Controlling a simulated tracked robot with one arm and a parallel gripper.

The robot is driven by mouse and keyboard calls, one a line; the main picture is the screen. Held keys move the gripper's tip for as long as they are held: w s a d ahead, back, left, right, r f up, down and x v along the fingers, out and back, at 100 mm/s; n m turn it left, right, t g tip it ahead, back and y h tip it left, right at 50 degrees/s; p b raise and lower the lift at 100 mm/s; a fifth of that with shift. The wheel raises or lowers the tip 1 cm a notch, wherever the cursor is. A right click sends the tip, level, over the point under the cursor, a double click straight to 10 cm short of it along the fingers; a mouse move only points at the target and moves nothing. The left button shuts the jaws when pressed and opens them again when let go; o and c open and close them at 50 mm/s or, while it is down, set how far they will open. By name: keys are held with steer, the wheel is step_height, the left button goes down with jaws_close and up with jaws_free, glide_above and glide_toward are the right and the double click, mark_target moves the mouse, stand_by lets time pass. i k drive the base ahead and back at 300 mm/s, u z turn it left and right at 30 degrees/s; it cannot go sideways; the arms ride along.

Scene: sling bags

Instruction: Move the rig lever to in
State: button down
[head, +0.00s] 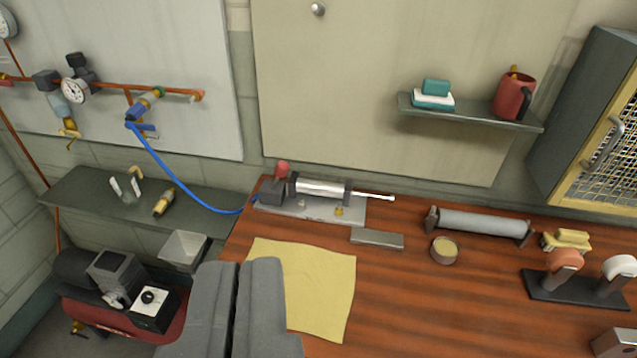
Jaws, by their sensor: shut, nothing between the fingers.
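The rig (322,188) lies at the back left of the wooden bench. It is a silver cylinder on a light base plate, with a thin rod sticking out to the right. A red knob (282,168), which looks like the top of the lever, stands on a dark block at the rig's left end. A blue hose (178,180) runs to this block from the pipe fittings on the wall. My gripper (238,265) is shut and empty at the bottom of the view, in front of the rig and apart from it. Its fingers hide the bench's front left corner.
A yellow cloth (318,285), a grey bar (377,238) and a small round tin (444,250) lie in front of the rig. A grey roller (482,222) stands to the right. A red compressor (120,322) sits low at left. Bare bench shows right of the cloth.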

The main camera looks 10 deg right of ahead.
mark_target(281, 169)
steer(key=z, duration=0.1)
steer(key=i, duration=1)
steer(key=u, duration=0.1)
